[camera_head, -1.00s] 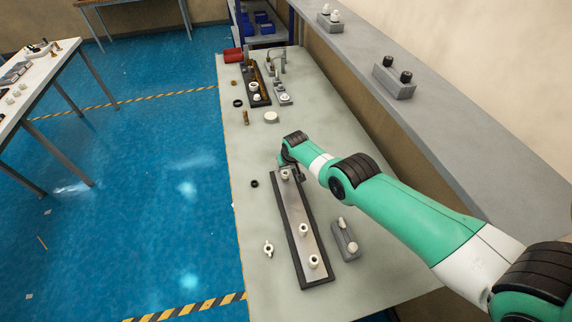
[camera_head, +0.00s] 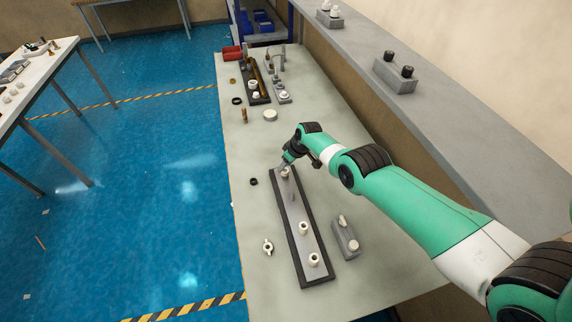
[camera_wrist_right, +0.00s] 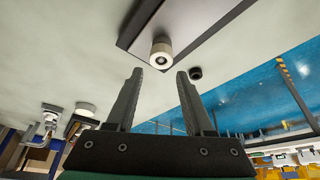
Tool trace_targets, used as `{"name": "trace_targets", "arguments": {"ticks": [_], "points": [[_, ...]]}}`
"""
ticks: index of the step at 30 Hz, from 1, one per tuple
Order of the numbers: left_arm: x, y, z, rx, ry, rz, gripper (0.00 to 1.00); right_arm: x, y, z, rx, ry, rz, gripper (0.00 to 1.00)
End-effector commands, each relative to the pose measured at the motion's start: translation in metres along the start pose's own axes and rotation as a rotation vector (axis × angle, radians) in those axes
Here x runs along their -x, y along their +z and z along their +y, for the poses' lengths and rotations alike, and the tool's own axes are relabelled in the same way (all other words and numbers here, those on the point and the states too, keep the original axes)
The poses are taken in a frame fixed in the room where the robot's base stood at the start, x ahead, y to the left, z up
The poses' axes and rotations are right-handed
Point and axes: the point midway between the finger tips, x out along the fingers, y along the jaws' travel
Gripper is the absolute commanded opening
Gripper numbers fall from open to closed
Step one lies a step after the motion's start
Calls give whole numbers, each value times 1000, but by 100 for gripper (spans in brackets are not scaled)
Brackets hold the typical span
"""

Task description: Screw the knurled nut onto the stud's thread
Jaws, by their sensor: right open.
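A white round part (camera_head: 285,172) with a dark centre hole stands at the far end of a dark-edged long tray (camera_head: 308,237). It also shows in the right wrist view (camera_wrist_right: 161,53). I cannot tell whether it is the knurled nut, or the nut on the stud; no thread is visible. My right gripper (camera_head: 284,163) is just beside this part. In the wrist view its two fingers (camera_wrist_right: 160,85) are apart with nothing between them, and the white part lies beyond the tips. My left gripper is not in view.
Two white parts (camera_head: 303,228) (camera_head: 313,259) stand on the tray's near half. A grey block (camera_head: 345,238) stands to its right and a white winged piece (camera_head: 268,247) to its left. A black ring (camera_head: 254,182) lies left of the tray. Another tray (camera_head: 257,85) stands farther back.

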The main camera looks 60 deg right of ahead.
Motion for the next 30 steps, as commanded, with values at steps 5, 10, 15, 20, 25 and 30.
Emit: {"name": "trace_targets", "arguments": {"ticks": [5, 10, 15, 20, 25, 30], "points": [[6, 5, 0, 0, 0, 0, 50, -8, 3, 0, 0, 0, 0, 53], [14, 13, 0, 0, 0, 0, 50, -18, 7, 0, -1, 1, -1, 53], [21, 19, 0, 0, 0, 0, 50, -26, 11, 0, -1, 1, 0, 53], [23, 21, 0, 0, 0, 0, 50, -29, 12, 0, -1, 1, 0, 53], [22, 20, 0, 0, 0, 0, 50, -28, 12, 0, -1, 1, 0, 53], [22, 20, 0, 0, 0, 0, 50, -28, 12, 0, -1, 1, 0, 22]]}}
